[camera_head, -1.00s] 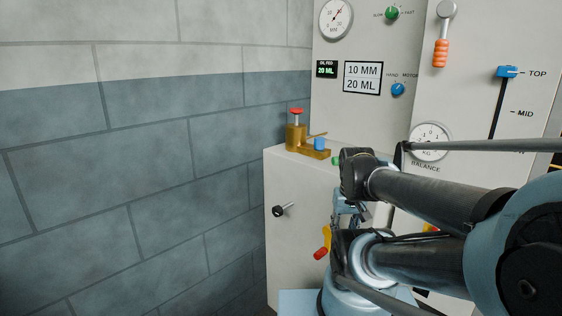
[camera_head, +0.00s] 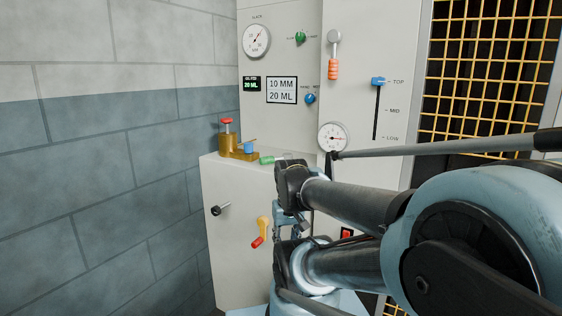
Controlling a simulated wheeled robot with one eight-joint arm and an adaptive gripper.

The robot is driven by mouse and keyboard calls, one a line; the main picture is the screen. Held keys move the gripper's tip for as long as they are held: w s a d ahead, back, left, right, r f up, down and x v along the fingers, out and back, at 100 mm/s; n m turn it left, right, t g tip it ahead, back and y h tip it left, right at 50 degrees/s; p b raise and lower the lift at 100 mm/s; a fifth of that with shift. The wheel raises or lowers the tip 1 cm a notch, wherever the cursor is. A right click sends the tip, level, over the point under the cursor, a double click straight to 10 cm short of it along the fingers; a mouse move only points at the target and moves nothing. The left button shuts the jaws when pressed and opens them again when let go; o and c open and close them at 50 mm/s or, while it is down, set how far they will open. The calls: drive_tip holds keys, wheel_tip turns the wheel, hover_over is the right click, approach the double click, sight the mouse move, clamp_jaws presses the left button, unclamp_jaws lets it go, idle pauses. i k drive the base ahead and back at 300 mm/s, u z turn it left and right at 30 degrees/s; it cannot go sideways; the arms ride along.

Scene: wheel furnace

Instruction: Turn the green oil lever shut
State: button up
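The green lever (camera_head: 267,160) lies on the ledge on top of the pale cabinet, right of a brass oil fitting (camera_head: 238,152) with a red knob and a blue part. The display marked oil fed (camera_head: 251,84) above reads 20 ML. The sign (camera_head: 282,90) beside it reads 10 MM, 20 ML. My arm crosses the lower right of the view. My gripper (camera_head: 289,216) shows only as small parts between the dark arm links, in front of the cabinet and below the lever. Its fingers are too hidden to tell their state. No contact with the green lever shows.
The cabinet front (camera_head: 225,250) carries a black knob (camera_head: 220,209) and a yellow lever with a red grip (camera_head: 261,233). The panel above holds gauges, knobs, an orange-handled lever (camera_head: 333,66) and a blue slider (camera_head: 378,82). A block wall (camera_head: 100,150) stands left, a yellow mesh (camera_head: 485,70) right.

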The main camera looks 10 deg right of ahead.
sight(268, 160)
drive_tip(key=z, duration=1.75)
drive_tip(key=k, duration=0.8)
drive_tip(key=u, duration=1.25)
drive_tip(key=i, duration=1)
drive_tip(key=u, duration=0.05)
